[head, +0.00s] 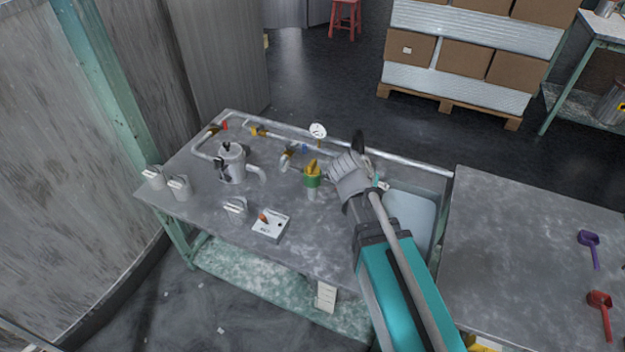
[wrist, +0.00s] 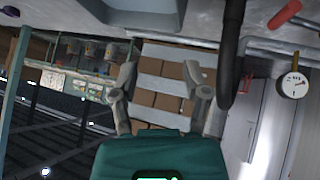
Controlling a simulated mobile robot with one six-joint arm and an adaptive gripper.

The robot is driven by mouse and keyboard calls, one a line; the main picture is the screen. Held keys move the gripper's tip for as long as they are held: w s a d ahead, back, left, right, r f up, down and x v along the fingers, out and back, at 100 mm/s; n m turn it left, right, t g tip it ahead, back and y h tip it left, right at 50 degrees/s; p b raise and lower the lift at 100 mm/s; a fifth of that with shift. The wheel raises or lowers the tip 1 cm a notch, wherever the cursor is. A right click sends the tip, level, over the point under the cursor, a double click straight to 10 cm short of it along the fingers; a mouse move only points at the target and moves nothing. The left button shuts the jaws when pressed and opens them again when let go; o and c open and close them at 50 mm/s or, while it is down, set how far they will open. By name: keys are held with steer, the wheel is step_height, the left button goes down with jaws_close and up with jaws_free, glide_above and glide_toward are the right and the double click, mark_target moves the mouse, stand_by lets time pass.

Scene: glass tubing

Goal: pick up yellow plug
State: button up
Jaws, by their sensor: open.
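A yellow plug-like piece (head: 312,167) sits upright in a green collar (head: 312,181) on a pale base, near the middle of the bench. My gripper (head: 358,142) is just to the right of it and farther back in the head view, apart from it, its fingers mostly hidden by my wrist. In the wrist view my gripper (wrist: 160,76) is open, with nothing between its fingers. They face stacked boxes in the distance. I cannot make out the yellow piece in the wrist view.
The bench (head: 215,205) carries pipes, a pot-like vessel (head: 232,162), a gauge (head: 318,130) that also shows in the wrist view (wrist: 293,85), and a white switch box (head: 271,224). A pale basin (head: 409,215) lies right of my arm. Bare bench lies in front of the yellow piece.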

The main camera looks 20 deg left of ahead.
steer(key=a+f+t+y+b, duration=0.1)
steer(key=a+t+b, duration=0.3)
steer(key=a, duration=0.8)
steer(key=t+y+b, duration=0.2)
steer(key=b, duration=0.1)
glide_toward(311, 163)
steer(key=v, duration=0.3)
steer(key=shift+s+d+n, duration=0.15)
steer(key=shift+s+n, duration=0.05)
steer(key=shift+n, duration=0.1)
steer(key=b+x, duration=0.2)
steer(key=x, duration=0.5)
steer(key=shift+w+f+b, duration=0.2)
steer(key=shift+w+b, duration=0.15)
steer(key=shift+w+f, duration=0.1)
steer(key=shift+w, duration=0.4)
